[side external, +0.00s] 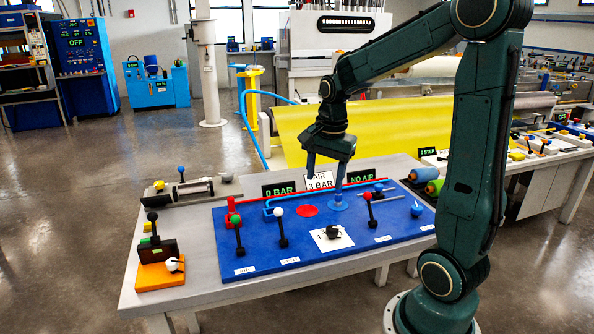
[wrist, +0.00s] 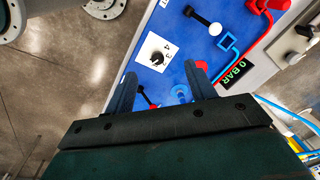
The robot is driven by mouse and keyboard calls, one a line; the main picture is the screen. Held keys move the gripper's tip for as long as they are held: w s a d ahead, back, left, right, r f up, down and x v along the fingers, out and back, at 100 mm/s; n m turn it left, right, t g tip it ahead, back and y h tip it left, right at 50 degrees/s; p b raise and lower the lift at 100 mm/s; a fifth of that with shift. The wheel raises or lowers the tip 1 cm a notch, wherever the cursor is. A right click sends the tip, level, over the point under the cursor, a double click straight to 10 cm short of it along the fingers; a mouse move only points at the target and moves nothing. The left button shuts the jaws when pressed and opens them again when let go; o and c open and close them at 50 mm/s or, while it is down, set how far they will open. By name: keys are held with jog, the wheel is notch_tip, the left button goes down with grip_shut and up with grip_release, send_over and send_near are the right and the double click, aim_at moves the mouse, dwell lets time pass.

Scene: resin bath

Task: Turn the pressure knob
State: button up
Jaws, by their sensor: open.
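The black knob (side external: 333,231) sits on a white square plate marked with a 4 on the blue panel (side external: 262,255). It also shows in the wrist view (wrist: 157,58), beyond my fingertips, with the digits 4 and 3 readable near it. My gripper (side external: 325,182) is open and empty, pointing down above the back part of the panel, apart from the knob. In the wrist view my gripper's two fingers (wrist: 160,72) stand wide apart. A sign reads AIR 3 BAR (side external: 319,181); a display reads 0 BAR (side external: 279,189) and another reads NO AIR (side external: 363,177).
Upright levers stand around the knob: a white-topped one (side external: 280,228), a red-topped one (side external: 370,209) and a green-topped one (side external: 238,236). A blue pipe runs behind to a blue round fitting (side external: 338,205). An orange block (side external: 160,274) is at the table's left.

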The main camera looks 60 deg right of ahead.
aim_at(332, 228)
jog(key=d+f+m+g, duration=0.1)
jog(key=d+f+m, duration=0.4)
jog(key=d, duration=0.2)
jog(key=shift+d+f+m+y, duration=0.2)
jog(key=shift+d+m+y, duration=0.05)
jog(key=shift+m+y, duration=0.15)
jog(key=shift+f, duration=6.85)
jog(key=c, duration=1)
